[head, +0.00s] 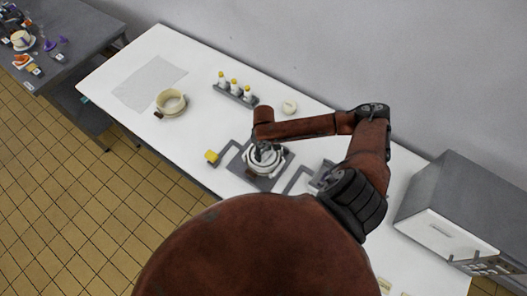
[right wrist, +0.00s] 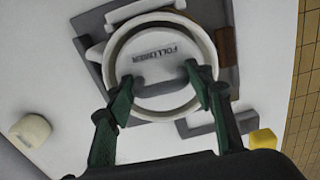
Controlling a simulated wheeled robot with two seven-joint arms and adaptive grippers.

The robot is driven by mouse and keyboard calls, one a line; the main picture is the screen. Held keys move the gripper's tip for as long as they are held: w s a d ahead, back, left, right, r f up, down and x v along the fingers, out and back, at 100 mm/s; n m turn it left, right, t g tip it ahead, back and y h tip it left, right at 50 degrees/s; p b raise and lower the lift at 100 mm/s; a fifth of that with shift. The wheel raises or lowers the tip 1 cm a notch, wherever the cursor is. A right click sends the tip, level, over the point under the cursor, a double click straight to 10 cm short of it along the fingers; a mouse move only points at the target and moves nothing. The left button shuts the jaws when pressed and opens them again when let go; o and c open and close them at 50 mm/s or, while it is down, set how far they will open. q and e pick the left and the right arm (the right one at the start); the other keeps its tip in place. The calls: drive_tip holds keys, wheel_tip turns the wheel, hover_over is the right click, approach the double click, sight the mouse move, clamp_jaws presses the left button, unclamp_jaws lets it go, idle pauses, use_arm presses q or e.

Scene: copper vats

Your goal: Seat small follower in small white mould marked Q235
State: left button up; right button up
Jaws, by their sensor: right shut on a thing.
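The small follower (right wrist: 160,65) is a pale disc lettered "FOLLOWER". In the right wrist view it lies within the rim of a small white round mould (right wrist: 112,50); how deep it sits I cannot tell. The mould (head: 279,164) stands on a grey plate and has a brown patch at one side. No Q235 mark is readable. My right gripper (right wrist: 165,88) is shut on the follower, its green fingers reaching over the mould's near rim. In the head view the right gripper (head: 265,152) is directly over the mould. My left gripper is not in view.
A cream mould (head: 160,108) stands on a white table (head: 215,125). A grey rack (head: 236,96) holds yellow-capped bottles. A white round piece (head: 289,107) lies behind the plate. A yellow block (head: 211,156) is on a grey arm beside it. A grey box (head: 455,195) stands right.

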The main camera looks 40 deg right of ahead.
drive_tip(key=o, duration=1.3)
drive_tip(key=shift+r, duration=0.1)
wheel_tip(320, 180, up, 12)
drive_tip(key=shift+f, duration=0.1)
